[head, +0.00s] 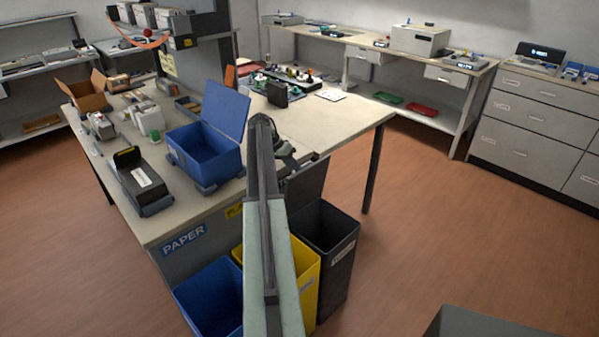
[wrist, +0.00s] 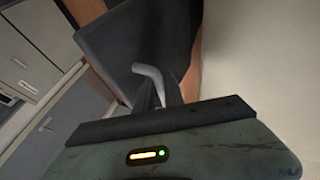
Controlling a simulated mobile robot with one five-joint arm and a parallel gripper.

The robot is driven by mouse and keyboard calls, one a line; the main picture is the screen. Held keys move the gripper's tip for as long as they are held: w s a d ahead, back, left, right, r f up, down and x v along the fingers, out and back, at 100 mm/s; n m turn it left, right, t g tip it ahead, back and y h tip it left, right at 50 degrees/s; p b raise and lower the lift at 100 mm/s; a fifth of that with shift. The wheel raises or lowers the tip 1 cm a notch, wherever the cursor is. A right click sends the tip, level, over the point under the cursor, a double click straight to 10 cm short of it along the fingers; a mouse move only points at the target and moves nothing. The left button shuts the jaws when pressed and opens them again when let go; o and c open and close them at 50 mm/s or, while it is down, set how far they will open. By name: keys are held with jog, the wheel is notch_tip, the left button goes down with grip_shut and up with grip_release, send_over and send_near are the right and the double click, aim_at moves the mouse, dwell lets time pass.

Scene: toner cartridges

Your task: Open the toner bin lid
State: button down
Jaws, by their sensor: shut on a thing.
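The dark grey bin (head: 337,272) stands at the near right corner of the table, with a pale label too small to read. Its dark lid (head: 308,184) is raised steeply and the bin's mouth is open. The lid also shows as a dark panel in the wrist view (wrist: 125,42), with a light grey bent handle (wrist: 149,76). My gripper (head: 288,152) is at the upper edge of the lid, and its fingers (wrist: 166,94) are shut on the handle. My arm hides part of the lid and bin.
A yellow bin (head: 305,272) and a blue bin (head: 208,300) stand to the left of the dark one. The table (head: 335,130) behind carries a blue box (head: 207,155), a black cartridge (head: 142,183) and several small items.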

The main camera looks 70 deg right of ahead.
jog(key=shift+f, duration=0.1)
jog(key=c, duration=1.5)
grip_release()
jog(key=shift+w+d+f, duration=0.1)
jog(key=shift+o, duration=0.2)
